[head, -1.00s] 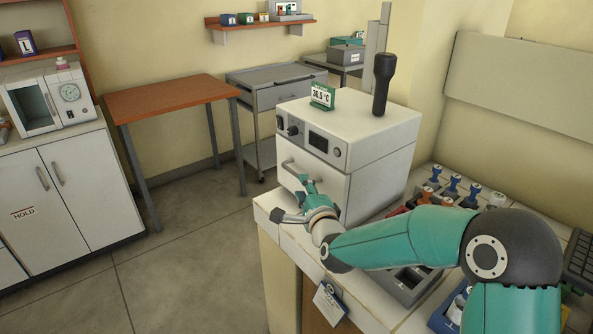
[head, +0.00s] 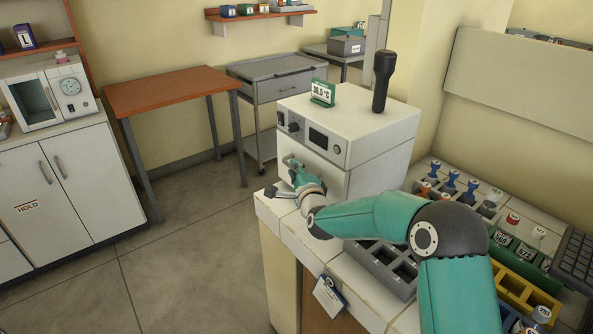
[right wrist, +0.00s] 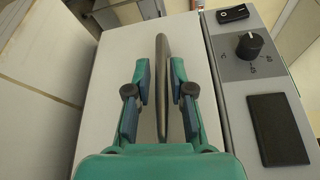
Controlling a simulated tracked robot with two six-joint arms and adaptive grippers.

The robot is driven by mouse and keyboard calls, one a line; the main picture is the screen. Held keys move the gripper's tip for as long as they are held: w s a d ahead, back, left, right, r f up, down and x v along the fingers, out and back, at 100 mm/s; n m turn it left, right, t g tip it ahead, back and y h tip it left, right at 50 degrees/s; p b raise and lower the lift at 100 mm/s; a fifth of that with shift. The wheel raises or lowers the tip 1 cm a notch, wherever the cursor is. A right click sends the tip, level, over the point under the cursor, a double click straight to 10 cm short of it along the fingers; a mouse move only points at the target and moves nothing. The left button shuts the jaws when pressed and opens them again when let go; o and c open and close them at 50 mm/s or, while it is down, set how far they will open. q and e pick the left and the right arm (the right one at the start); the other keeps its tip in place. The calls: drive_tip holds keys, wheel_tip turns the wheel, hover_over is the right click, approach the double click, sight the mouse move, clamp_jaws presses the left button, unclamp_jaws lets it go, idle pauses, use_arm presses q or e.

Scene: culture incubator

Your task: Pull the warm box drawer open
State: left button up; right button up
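The warm box (head: 375,145) is a white cabinet with a control panel (head: 313,136) above a plain drawer front. Its drawer (right wrist: 120,90) looks shut. The long bar handle shows in the right wrist view (right wrist: 162,85). My right gripper (head: 294,166) is at the drawer front in the head view. In the right wrist view its two fingers (right wrist: 161,88) stand open on either side of the handle, with a gap on the left and a narrower one on the right. My left gripper is not in view.
A green-framed temperature display (head: 322,92) and a black upright tool (head: 383,80) are on top of the warm box. Racks with coloured items (head: 455,185) crowd the counter at right. A tag (head: 328,296) hangs on the counter's front. The floor at left (head: 190,235) is clear.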

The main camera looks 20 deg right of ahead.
clamp_jaws()
drive_tip(key=shift+a+f, duration=0.1)
drive_tip(key=s+a+b, duration=0.3)
drive_tip(key=a, duration=0.5)
drive_tip(key=s+a+b, duration=0.3)
drive_tip(key=a+b, duration=0.1)
drive_tip(key=a, duration=0.4)
drive_tip(key=shift+a+f, duration=0.15)
drive_tip(key=shift+a, duration=0.05)
drive_tip(key=shift+o, duration=2)
unclamp_jaws()
drive_tip(key=shift+d, duration=0.1)
drive_tip(key=shift+o, duration=0.3)
